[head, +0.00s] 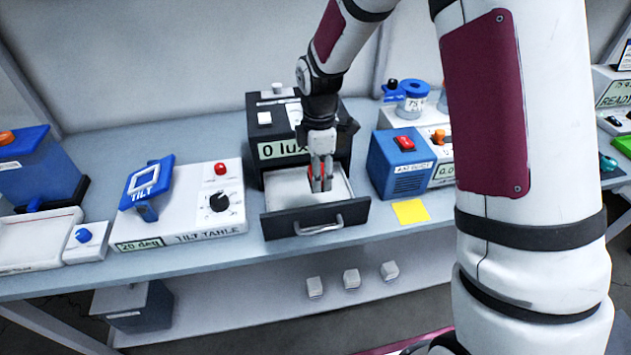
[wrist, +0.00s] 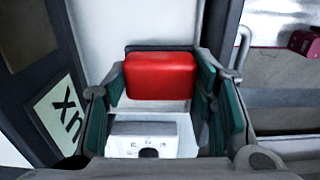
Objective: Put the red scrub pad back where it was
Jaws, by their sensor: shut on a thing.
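My gripper (head: 321,186) points down over the open drawer (head: 315,220) of the black box (head: 259,104) with the "0 lux" display. It is shut on the red scrub pad (wrist: 160,76), which sits between the two fingers in the wrist view. In the head view only a sliver of the pad shows beside the fingers. The drawer is pulled out and has a pale floor. I cannot tell whether the pad touches that floor. A white piece with small dark marks (wrist: 142,130) shows just below the pad in the wrist view.
A blue box with a red button (head: 402,163) stands right of the drawer, behind a yellow note (head: 410,211). The white tilt table (head: 190,215) stands to the left. Several other devices line the bench. White cubes (head: 351,278) lie on the lower shelf.

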